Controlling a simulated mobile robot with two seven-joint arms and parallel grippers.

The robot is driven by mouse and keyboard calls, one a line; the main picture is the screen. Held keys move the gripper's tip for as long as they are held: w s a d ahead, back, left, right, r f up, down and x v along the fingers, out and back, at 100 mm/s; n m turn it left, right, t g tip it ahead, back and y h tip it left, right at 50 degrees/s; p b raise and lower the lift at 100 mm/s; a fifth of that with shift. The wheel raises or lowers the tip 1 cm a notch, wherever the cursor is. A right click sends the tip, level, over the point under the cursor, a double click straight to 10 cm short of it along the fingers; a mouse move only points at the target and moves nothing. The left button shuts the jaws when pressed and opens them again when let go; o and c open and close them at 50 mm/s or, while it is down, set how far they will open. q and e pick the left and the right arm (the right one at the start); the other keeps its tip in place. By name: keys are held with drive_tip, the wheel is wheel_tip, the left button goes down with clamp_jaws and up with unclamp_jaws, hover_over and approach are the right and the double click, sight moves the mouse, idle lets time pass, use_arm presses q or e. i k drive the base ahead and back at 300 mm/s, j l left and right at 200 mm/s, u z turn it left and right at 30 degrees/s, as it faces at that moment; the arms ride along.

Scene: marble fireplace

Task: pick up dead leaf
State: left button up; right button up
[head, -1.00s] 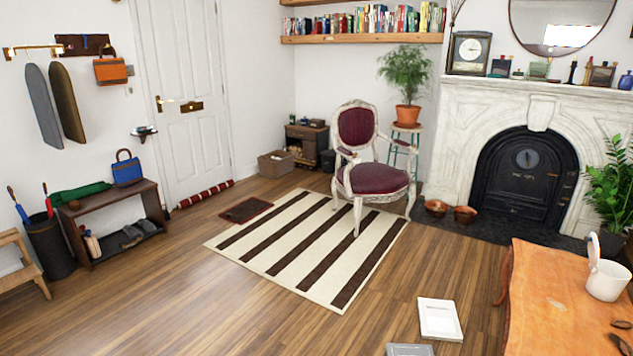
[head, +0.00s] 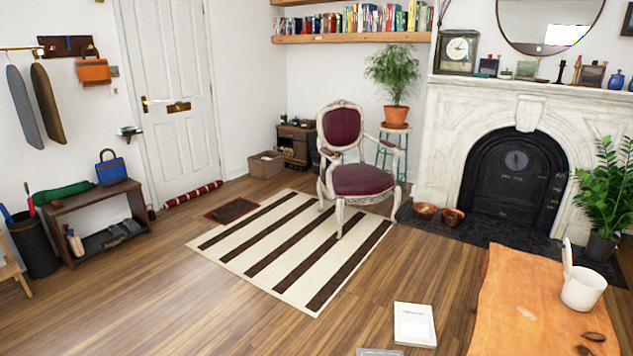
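Neither of my grippers is in view. I cannot make out a dead leaf for sure. A small pale tan patch (head: 527,313) lies on the orange wooden table (head: 505,290) at the lower right; it is too small to tell what it is. Small dark brown pieces (head: 594,337) lie near the table's right front, also too small to identify. A leafy green plant (head: 608,190) stands at the right by the fireplace. Another green plant (head: 394,72) in a terracotta pot (head: 396,116) stands on a stool.
A white pot (head: 583,291) stands on the table. A maroon chair (head: 360,180) stands on the striped rug (head: 290,250). A white book (head: 414,324) lies on the floor. A bench (head: 100,215) stands at left. Wooden floor left of the rug is free.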

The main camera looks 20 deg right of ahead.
sight(591, 334)
drive_tip(key=k+l, duration=0.1)
drive_tip(key=l, duration=0.6)
drive_tip(key=k+l, duration=0.1)
drive_tip(key=l, duration=0.6)
drive_tip(key=k+l, duration=0.1)
drive_tip(key=l, duration=0.65)
drive_tip(key=k+l, duration=0.1)
drive_tip(key=l, duration=0.6)
drive_tip(key=k+l, duration=0.1)
drive_tip(key=l, duration=0.6)
drive_tip(key=k+l, duration=0.1)
drive_tip(key=l, duration=0.6)
drive_tip(key=k+l, duration=0.1)
drive_tip(key=l, duration=0.65)
